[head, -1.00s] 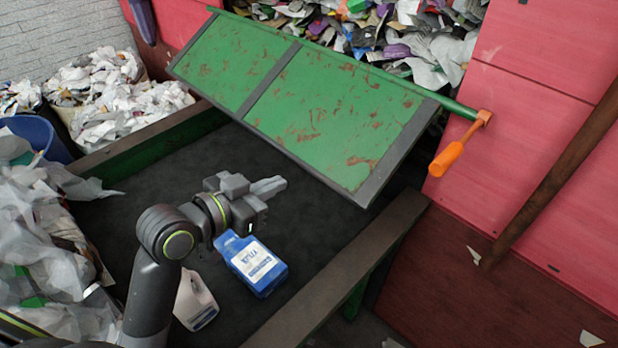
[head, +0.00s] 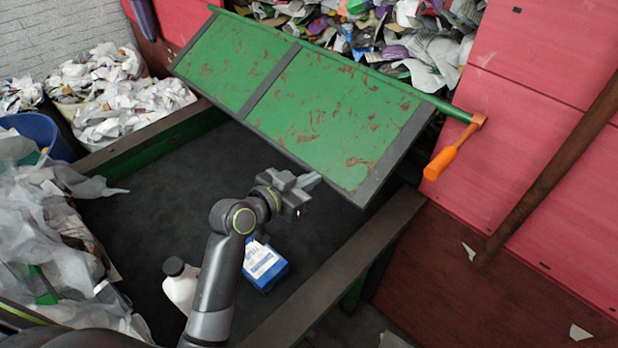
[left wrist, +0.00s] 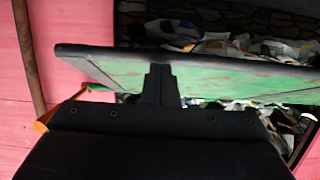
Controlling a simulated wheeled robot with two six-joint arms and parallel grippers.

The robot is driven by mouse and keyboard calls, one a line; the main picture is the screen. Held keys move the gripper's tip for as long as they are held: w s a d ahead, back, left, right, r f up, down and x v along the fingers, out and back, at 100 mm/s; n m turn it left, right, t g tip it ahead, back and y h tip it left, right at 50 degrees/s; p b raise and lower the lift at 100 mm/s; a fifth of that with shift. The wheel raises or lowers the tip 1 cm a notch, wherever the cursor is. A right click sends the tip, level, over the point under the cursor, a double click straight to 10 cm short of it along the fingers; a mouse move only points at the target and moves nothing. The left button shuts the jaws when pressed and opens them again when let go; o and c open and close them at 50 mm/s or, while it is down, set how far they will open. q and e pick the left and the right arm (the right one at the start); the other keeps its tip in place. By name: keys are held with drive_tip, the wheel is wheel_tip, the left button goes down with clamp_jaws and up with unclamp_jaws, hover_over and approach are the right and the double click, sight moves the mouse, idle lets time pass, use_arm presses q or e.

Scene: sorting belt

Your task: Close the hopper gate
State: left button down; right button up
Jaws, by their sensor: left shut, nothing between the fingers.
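The hopper gate (head: 318,112) is a green, rust-marked panel with dark edge strips. It hangs tilted out over the belt from a green rod along its top edge, with the waste pile visible behind it. An orange handle (head: 441,163) hangs at the rod's right end. My left gripper (head: 312,180) is shut and empty, just below and in front of the gate's lower edge; I cannot tell if it touches. In the left wrist view, the gate (left wrist: 220,77) spans the picture just beyond the fingers (left wrist: 161,72). My right gripper is not in view.
The dark belt (head: 190,190) lies below, with a blue box-like container (head: 264,270) and a white bottle (head: 181,287) on it, partly behind my arm. A side rail (head: 340,265) runs along the right. Paper and plastic waste (head: 40,215) piles at the left.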

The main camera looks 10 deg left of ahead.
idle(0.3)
use_arm(q)
drive_tip(key=f+b, duration=0.1)
drive_tip(key=w+f+b, duration=0.1)
drive_tip(key=d+f+b, duration=0.1)
drive_tip(key=shift+w+f, duration=0.35)
drive_tip(key=shift+r, duration=0.1)
